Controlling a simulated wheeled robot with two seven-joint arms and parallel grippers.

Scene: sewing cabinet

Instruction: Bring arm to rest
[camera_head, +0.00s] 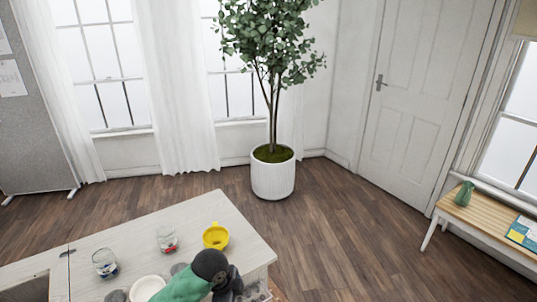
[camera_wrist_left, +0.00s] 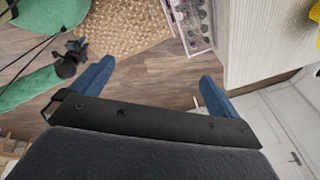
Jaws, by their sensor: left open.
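My left gripper (camera_wrist_left: 154,82) shows in the left wrist view with its two blue fingers wide apart and nothing between them. Wooden floor lies beyond the fingers. A green and black arm of mine (camera_head: 190,280) shows at the bottom of the head view, in front of the near edge of the pale cabinet top (camera_head: 205,207). No gripper fingers can be made out there.
On the cabinet top are a yellow cup (camera_head: 215,236), two glass jars (camera_head: 167,239) (camera_head: 105,263) and a white bowl (camera_head: 147,287). A woven mat (camera_wrist_left: 124,28) lies beyond.

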